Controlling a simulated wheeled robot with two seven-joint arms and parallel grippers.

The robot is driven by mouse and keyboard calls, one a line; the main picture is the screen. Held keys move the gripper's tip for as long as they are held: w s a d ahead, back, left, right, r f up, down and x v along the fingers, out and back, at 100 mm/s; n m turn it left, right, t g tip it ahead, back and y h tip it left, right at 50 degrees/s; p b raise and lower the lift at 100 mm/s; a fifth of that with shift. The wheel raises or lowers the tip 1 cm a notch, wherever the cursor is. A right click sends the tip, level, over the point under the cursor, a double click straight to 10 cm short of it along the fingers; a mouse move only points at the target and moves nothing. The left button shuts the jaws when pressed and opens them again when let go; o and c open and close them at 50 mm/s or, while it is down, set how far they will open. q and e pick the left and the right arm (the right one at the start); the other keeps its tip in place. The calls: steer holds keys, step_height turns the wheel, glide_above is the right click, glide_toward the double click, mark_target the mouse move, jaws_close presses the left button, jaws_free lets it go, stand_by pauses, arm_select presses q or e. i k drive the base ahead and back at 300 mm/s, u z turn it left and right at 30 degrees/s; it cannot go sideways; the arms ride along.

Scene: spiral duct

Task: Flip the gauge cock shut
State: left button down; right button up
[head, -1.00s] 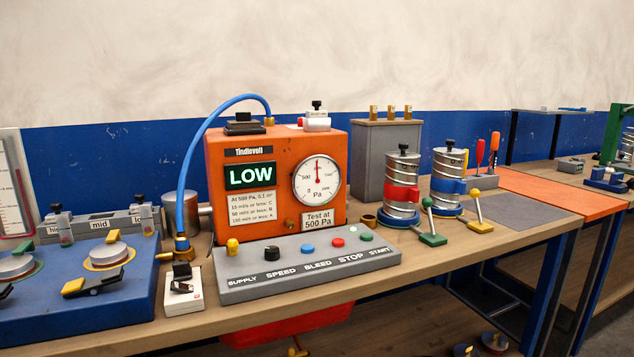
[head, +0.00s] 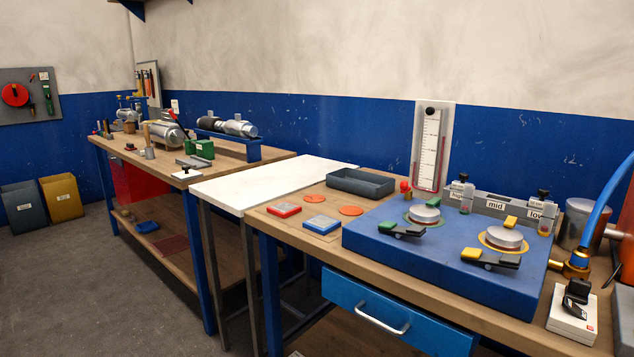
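No part is plainly marked as the gauge cock. A small red-knobbed fitting (head: 405,187) stands at the back left of the blue block, beside the white gauge board (head: 430,145) with its red tube; it may be the cock, but its position is too small to read. A brass fitting (head: 572,266) on the blue hose (head: 600,205) is at the right. Neither of my grippers is in view.
The blue block (head: 440,270) carries a green-tipped lever clamp (head: 402,230) and a yellow-tipped one (head: 490,259). A dark tray (head: 360,183), red and blue pads, and a white box (head: 572,318) share the bench. A white table (head: 265,182) adjoins it; floor is open at left.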

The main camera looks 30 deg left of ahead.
mark_target(406, 189)
steer(key=z, duration=1.5)
steer(key=i, duration=0.5)
steer(key=u, duration=1.85)
